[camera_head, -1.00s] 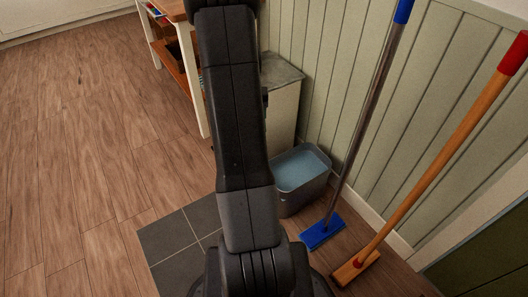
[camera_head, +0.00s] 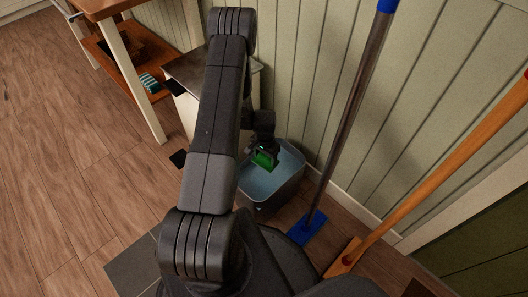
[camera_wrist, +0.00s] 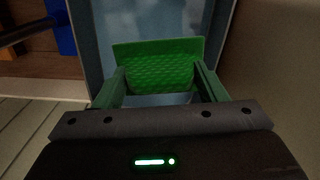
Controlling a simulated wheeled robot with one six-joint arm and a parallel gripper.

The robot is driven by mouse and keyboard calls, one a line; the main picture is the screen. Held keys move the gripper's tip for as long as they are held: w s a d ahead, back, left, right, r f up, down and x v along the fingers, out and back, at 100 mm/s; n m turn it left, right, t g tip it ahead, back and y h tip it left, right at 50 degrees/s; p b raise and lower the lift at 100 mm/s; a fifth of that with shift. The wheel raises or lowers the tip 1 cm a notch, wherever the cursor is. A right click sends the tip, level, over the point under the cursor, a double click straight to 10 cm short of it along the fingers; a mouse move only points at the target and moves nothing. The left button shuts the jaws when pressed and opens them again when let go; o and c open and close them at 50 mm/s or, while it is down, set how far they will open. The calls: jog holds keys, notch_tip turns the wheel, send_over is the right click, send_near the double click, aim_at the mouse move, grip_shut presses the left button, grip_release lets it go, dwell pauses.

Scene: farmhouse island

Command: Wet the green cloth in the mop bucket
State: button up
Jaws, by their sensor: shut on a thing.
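The green cloth (camera_head: 264,160) is held in my gripper (camera_head: 262,152), over the mop bucket. In the wrist view the cloth (camera_wrist: 158,66) spans the gap between the two fingers of my gripper (camera_wrist: 160,88), which is shut on it. The mop bucket (camera_head: 284,186) is a grey tub with bluish water, standing on the floor by the panelled wall. It also fills the background of the wrist view (camera_wrist: 215,25). I cannot tell whether the cloth's lower edge touches the water.
A blue-headed mop (camera_head: 307,228) and an orange-handled broom (camera_head: 345,256) lean on the wall right of the bucket. A pale cabinet (camera_head: 187,107) stands behind it, with a wooden shelf table (camera_head: 136,70) further left. Open wooden floor (camera_head: 50,170) lies at left.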

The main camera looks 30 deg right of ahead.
jog(key=shift+s+d+f+m, duration=0.2)
jog(key=shift+s+d+f, duration=0.15)
jog(key=shift+f, duration=0.2)
jog(key=shift+s+d+f+m, duration=0.2)
jog(key=shift+s+d+f, duration=0.1)
jog(key=shift+f, duration=0.2)
jog(key=shift+f+b, duration=1.15)
jog(key=shift+f, duration=1.7)
jog(key=shift+a+f+b, duration=0.1)
jog(key=shift+f+b, duration=0.45)
jog(key=shift+b, duration=0.25)
jog(key=shift+r, duration=0.1)
jog(key=shift+r+p, duration=1.55)
jog(key=shift+r, duration=1.9)
